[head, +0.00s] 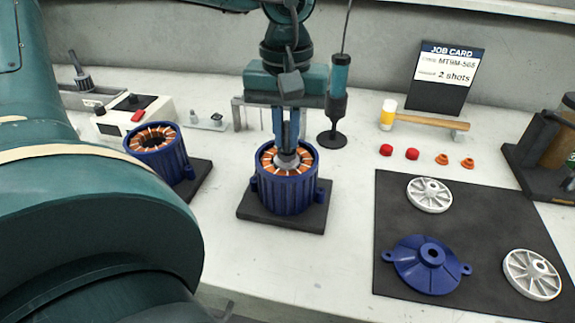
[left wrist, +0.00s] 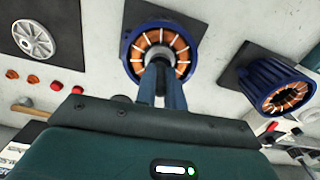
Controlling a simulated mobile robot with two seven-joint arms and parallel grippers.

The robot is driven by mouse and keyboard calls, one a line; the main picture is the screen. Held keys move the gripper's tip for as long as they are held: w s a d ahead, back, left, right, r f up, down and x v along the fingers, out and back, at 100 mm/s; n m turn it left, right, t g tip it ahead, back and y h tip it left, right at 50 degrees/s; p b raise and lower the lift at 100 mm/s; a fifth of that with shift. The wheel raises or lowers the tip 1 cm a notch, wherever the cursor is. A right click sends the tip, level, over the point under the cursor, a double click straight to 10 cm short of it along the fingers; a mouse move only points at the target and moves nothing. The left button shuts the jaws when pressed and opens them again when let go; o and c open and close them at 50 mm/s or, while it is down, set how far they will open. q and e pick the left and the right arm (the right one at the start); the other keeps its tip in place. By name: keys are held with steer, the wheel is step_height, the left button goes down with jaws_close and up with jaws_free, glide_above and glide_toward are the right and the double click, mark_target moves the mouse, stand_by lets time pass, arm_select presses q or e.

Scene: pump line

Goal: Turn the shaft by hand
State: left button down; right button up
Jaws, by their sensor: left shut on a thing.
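A blue finned motor housing (head: 288,190) with a ring of copper windings stands upright on a black base plate (head: 262,213) in the middle of the bench. The grey shaft (head: 287,160) sits in the middle of the ring. My left gripper (head: 287,143) points down over the housing, its two blue fingers shut on the top of the shaft. The left wrist view also shows the fingers (left wrist: 160,82) at the shaft (left wrist: 161,55), inside the winding ring. The shaft's lower part is hidden in the housing. My right gripper is not in view.
A second wound housing (head: 158,152) stands close on the left, beside a white control box (head: 133,112). A black mat (head: 395,210) at right holds a blue end cover (head: 428,263) and white wheels (head: 429,194).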

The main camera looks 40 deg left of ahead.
arm_select(q)
steer(key=m, duration=0.3)
steer(key=shift+r+p, duration=0.15)
steer(key=shift+p, duration=0.2)
steer(key=m+p, duration=0.1)
steer(key=m, duration=0.5)
steer(key=shift+m, duration=0.3)
steer(key=c, duration=2)
jaws_free()
steer(key=shift+m, duration=0.6)
steer(key=o, duration=0.6)
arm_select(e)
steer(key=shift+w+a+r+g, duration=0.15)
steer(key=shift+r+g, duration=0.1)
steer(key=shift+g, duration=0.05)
arm_select(q)
steer(key=shift+f, duration=0.2)
steer(key=shift+c, duration=0.4)
steer(key=shift+c, duration=0.2)
steer(key=shift+r+p, duration=2.45)
steer(key=shift+r, duration=0.7)
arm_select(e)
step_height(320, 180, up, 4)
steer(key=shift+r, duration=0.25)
